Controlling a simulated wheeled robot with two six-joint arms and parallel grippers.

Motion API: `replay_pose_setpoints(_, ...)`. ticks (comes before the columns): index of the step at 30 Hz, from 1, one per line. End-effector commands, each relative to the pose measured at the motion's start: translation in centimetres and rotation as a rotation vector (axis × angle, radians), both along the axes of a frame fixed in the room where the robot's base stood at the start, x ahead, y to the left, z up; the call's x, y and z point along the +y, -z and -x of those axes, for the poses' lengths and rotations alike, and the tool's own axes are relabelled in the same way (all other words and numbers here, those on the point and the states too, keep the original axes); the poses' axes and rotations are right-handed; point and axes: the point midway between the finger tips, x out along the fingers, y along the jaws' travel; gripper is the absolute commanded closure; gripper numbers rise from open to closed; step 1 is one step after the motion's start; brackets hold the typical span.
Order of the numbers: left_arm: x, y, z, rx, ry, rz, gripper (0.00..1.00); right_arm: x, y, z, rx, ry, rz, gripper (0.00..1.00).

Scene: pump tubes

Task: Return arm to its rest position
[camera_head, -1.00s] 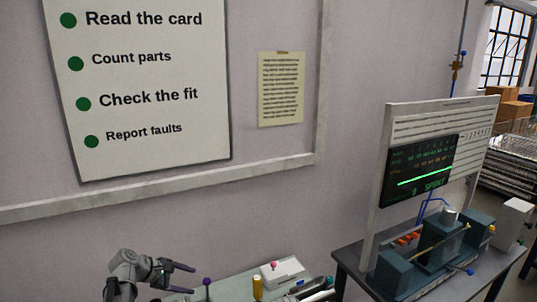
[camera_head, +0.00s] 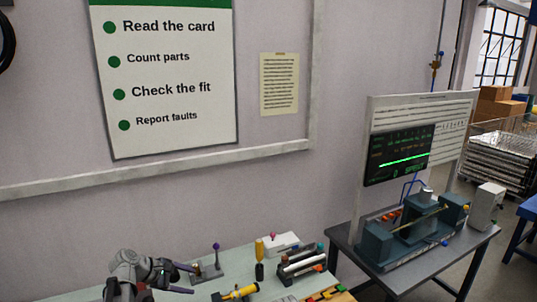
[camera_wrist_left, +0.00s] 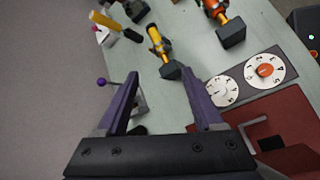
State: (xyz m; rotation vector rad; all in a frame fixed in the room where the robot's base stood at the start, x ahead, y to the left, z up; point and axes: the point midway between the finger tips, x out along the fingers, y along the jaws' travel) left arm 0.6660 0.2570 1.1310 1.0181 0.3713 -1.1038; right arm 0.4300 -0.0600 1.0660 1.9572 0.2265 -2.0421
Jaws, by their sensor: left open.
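My left gripper (camera_head: 193,279) is at the lower left of the head view, beside a purple-knobbed lever on a grey plate (camera_head: 207,271). Its two purple fingers are apart. In the left wrist view the gripper (camera_wrist_left: 160,78) has nothing between its fingers, with the green bench top (camera_wrist_left: 190,50) beyond. The purple knob (camera_wrist_left: 102,82) shows just left of the fingers there. My right gripper is in neither view.
A yellow tool (camera_head: 238,293), a rack of tubes (camera_head: 301,263) and a white box (camera_head: 281,243) stand on the bench. The wrist view shows white dials (camera_wrist_left: 264,71) and a red panel (camera_wrist_left: 285,120). A machine table (camera_head: 407,272) stands to the right.

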Motion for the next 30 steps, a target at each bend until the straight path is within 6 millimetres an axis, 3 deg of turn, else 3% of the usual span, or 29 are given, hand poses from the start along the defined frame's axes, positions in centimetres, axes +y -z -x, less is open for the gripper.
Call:
replay_pose_setpoints(11,-4.0,2.5,2.1,-0.007,0.164,-0.115,0.31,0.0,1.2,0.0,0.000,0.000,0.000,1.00)
replay_pose_setpoints(17,-7.6,4.9,4.4,-0.017,0.334,-0.225,0.31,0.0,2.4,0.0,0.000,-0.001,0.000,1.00)
replay_pose_setpoints(23,-12.3,8.5,8.6,-0.038,0.619,-0.397,0.31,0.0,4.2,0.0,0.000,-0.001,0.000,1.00)
replay_pose_setpoints(30,-18.1,14.1,17.2,-0.082,1.193,-0.695,0.31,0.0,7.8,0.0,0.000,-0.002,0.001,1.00)
